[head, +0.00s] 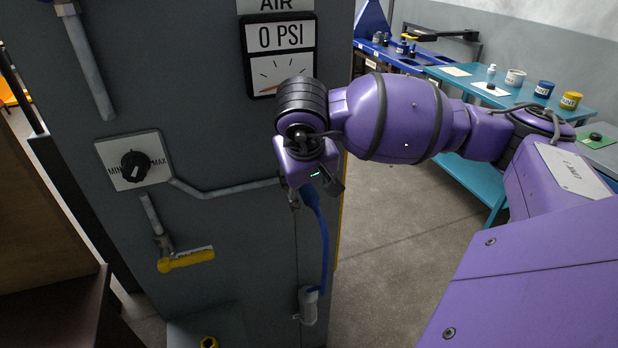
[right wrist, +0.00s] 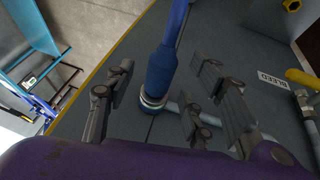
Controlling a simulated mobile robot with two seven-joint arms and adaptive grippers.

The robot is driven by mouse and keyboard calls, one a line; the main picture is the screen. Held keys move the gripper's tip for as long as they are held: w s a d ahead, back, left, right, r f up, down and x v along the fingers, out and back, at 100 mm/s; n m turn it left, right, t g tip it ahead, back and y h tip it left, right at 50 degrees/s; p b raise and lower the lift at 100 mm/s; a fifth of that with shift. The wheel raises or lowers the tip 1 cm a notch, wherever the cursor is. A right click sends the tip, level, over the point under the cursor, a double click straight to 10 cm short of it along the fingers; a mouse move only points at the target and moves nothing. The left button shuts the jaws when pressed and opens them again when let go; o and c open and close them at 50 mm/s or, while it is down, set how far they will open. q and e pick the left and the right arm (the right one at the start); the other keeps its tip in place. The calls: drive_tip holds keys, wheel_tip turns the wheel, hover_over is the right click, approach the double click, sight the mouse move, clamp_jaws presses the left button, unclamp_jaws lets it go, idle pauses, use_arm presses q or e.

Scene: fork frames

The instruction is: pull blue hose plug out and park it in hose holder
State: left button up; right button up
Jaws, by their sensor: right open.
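The blue hose plug (right wrist: 160,76) sits on a pale metal collar (right wrist: 152,103) at the dark grey panel in the right wrist view. My right gripper (head: 316,190) is open, its fingers on both sides of the plug with gaps visible. In the head view the plug is mostly hidden by the gripper, and the blue hose (head: 324,240) hangs down from it. A light grey cylindrical piece (head: 309,305), possibly the hose holder, is low on the panel at the hose's lower end. I cannot tell how the hose meets it. My left gripper is not in view.
The panel carries a gauge (head: 280,55) reading 0 PSI, a MIN-MAX knob (head: 133,166), grey pipes and a yellow valve handle (head: 187,259). A teal table (head: 470,77) with pots stands at the back right. The floor right of the panel is open.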

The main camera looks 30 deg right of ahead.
sight(315, 205)
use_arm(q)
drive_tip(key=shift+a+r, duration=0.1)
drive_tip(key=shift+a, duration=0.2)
use_arm(e)
drive_tip(key=shift+x, duration=1.15)
clamp_jaws()
drive_tip(key=c, duration=0.9)
unclamp_jaws()
clamp_jaws()
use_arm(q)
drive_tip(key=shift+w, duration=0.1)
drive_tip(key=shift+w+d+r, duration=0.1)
use_arm(e)
drive_tip(key=shift+s, duration=0.1)
drive_tip(key=shift+s+a+f+p, duration=0.1)
drive_tip(key=shift+s+a+p, duration=0.15)
drive_tip(key=shift+s, duration=0.5)
drive_tip(key=shift+s+a+f+p, duration=0.1)
drive_tip(key=shift+s+a, duration=0.1)
drive_tip(key=shift+s, duration=0.55)
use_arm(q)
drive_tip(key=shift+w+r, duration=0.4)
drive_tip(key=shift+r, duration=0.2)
use_arm(e)
drive_tip(key=shift+s+a+f, duration=0.1)
drive_tip(key=shift+s+a, duration=0.15)
drive_tip(key=shift+s, duration=0.8)
